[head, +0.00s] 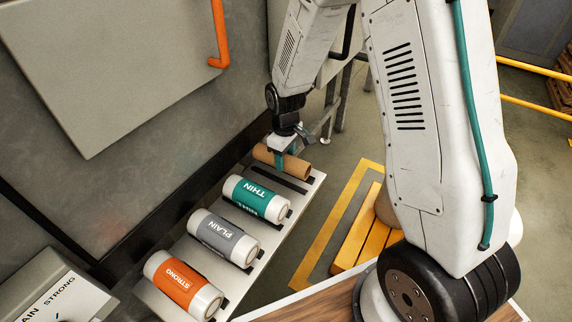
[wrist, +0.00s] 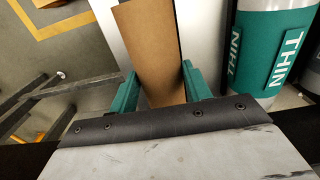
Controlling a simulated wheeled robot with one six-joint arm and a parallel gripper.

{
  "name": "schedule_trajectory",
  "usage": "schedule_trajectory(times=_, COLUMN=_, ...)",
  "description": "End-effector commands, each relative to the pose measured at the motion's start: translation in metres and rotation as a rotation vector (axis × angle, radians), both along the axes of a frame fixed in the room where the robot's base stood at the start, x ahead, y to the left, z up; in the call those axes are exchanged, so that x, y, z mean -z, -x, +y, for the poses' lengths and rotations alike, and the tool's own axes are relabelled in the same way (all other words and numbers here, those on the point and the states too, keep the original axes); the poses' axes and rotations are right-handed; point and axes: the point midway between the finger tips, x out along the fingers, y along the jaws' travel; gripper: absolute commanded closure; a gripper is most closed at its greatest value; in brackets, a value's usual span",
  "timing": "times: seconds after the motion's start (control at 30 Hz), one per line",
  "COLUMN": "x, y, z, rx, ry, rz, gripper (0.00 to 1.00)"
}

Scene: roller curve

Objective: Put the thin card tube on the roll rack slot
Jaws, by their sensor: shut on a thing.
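The thin card tube (head: 293,164) is plain brown and lies across the far end of the roll rack (head: 225,283), beyond the teal THIN roll (head: 257,197). My gripper (head: 286,163) comes down over the tube from above, with its teal fingers shut on it. In the wrist view the tube (wrist: 150,50) sits between the two teal fingers (wrist: 158,92) of my gripper. A dark slot (head: 280,179) shows in the rack between the tube and the THIN roll. I cannot tell whether the tube touches the rack, as its underside is hidden.
A grey PLAIN roll (head: 223,238) and an orange STRONG roll (head: 183,285) lie nearer on the rack. A grey labelled box (head: 55,295) stands at lower left. A yellow slatted pallet (head: 365,240) is on the floor to the right. A grey wall runs along the left.

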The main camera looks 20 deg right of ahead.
Motion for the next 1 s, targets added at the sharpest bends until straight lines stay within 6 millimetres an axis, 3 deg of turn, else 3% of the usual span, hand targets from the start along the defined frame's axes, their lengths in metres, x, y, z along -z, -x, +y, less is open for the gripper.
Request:
schedule_trajectory(times=0.2, x=0.033, y=0.001, z=-0.001, rx=0.002, ry=0.000, rz=0.004, gripper=0.79)
schedule_trajectory(times=0.6, x=0.039, y=0.000, z=-0.003, rx=0.005, ry=0.001, rz=0.001, gripper=0.79)
schedule_trajectory(times=0.63, x=0.038, y=0.000, z=-0.003, rx=0.005, ry=0.000, rz=0.000, gripper=0.43)
schedule_trajectory(times=0.7, x=0.038, y=0.000, z=-0.003, rx=0.005, ry=0.000, rz=0.000, gripper=0.30)
schedule_trajectory(times=1.0, x=0.036, y=0.000, z=-0.003, rx=0.005, ry=-0.001, rz=-0.001, gripper=0.30)
